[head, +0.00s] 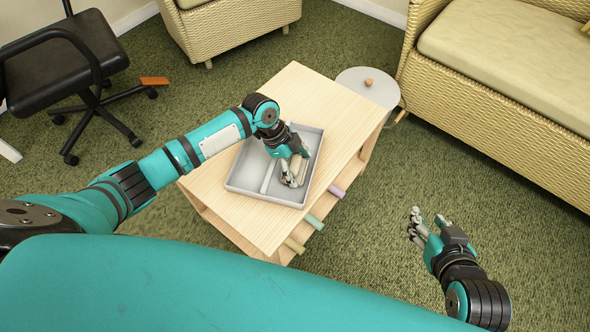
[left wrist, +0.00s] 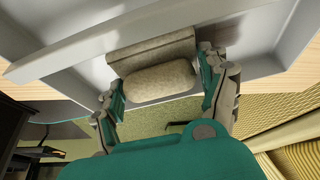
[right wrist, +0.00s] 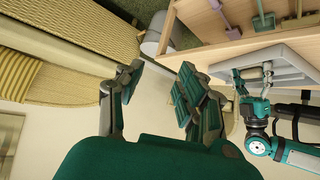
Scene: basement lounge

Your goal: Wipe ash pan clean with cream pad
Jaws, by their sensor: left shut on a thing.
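The ash pan is a shallow light grey tray (head: 237,180) with a low divider, lying on the wooden table. My left gripper (head: 293,178) reaches down into its right-hand part. In the left wrist view, the left gripper (left wrist: 165,92) is shut on the cream pad (left wrist: 160,80), with a finger at each end of its rounded grip. The pad's flat part lies against or just over the pan floor; I cannot tell which. The pan's divider (left wrist: 90,42) runs beside it. Grey shading on the floor may be ash or shadow. My right gripper (head: 428,225) is open and empty over the carpet.
The pan stands on a pale wooden table (head: 325,95) with coloured rolls or handles along its lower side. A round grey side table (head: 365,85) stands behind it. A wicker sofa (head: 500,90), a wicker armchair (head: 230,25) and a black office chair (head: 65,65) surround it. Carpet at front right is clear.

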